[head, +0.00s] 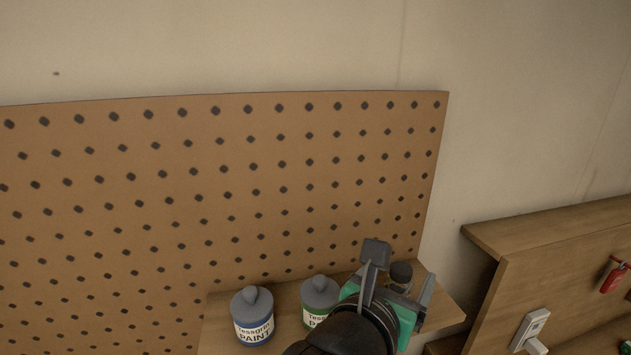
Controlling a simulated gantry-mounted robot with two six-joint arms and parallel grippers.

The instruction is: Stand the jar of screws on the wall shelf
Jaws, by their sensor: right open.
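A small jar with a dark lid (401,272) stands upright at the right part of the wooden wall shelf (440,306). Its lower part is hidden behind my right gripper, so its contents and base do not show clearly. My right gripper (402,269) is open at the shelf, with one finger on each side of the jar in this view. I cannot tell whether either finger touches it. My left gripper is not in view.
Two paint bottles, one with a blue band (253,318) and one with a green band (319,301), stand on the shelf left of my right gripper. A pegboard (230,190) rises behind. A wooden cabinet (550,250) is at the right.

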